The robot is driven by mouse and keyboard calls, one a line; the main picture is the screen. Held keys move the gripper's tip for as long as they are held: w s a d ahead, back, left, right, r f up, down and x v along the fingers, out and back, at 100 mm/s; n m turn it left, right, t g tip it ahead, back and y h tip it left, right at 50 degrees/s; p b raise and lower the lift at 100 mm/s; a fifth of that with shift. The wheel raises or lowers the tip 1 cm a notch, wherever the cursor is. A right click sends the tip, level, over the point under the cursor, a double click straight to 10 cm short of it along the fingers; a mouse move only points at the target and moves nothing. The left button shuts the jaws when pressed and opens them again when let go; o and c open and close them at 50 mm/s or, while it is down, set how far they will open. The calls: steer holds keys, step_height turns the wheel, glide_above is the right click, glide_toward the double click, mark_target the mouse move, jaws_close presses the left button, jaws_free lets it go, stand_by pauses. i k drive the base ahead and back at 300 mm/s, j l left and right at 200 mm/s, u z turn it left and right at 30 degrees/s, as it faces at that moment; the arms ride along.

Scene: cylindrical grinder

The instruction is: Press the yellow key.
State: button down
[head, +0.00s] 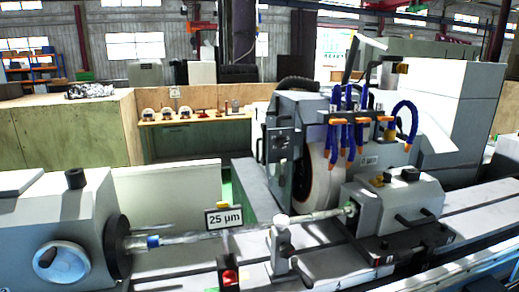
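No part that is plainly a yellow key can be made out. A small yellow piece (378,181) shows on the left of the grey tailstock (405,195), at right of centre. My gripper is not in view.
The workhead (60,228) with a handwheel is at left. A thin shaft (190,237) spans from it to the tailstock. The grinding wheel (320,170) and blue hoses (349,125) stand behind. A wooden bench (75,130) is at back left.

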mark_target(222, 204)
steer(key=k+l, duration=0.15)
steer(key=l, duration=0.2)
steer(key=k+z, duration=0.1)
steer(key=k, duration=0.25)
steer(key=k+j, duration=0.2)
steer(key=k, duration=0.2)
steer(key=j+z, duration=0.05)
